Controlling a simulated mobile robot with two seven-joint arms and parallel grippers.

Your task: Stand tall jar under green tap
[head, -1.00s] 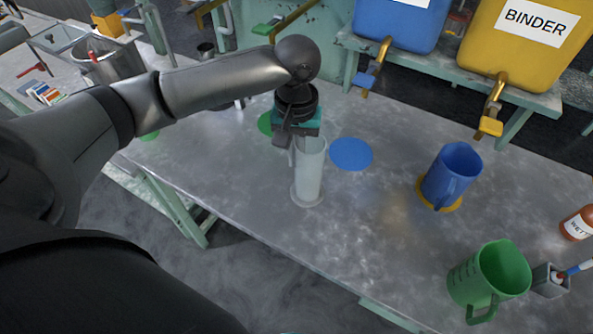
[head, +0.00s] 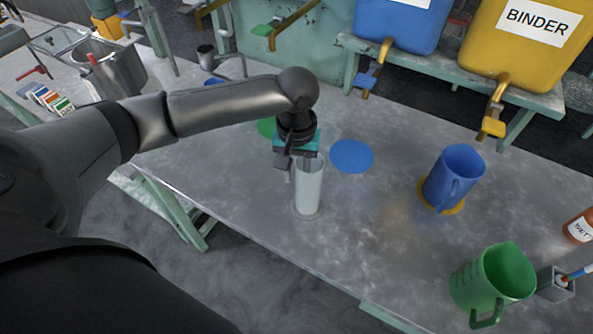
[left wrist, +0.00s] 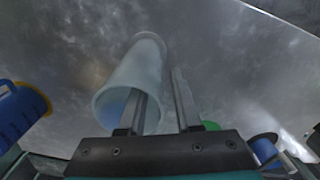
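The tall jar (head: 309,190) is a pale, translucent cylinder with a wide foot, standing upright on the grey bench, apart from and in front of the green disc (head: 266,127). My left gripper (head: 297,165) is at its rim. In the left wrist view the jar (left wrist: 133,78) shows its open mouth; one finger of the gripper (left wrist: 160,100) is inside, the other outside, with a gap between them around the wall. The green tap (head: 262,30) is at the back, its handle green. The green disc is partly hidden by my gripper. My right gripper is not in view.
A blue disc (head: 351,155) lies right of the jar. A blue jug (head: 453,178) stands on a yellow disc, a green jug (head: 492,278) at front right. Blue (head: 370,72) and yellow (head: 493,122) taps overhang the back. The bench front is clear.

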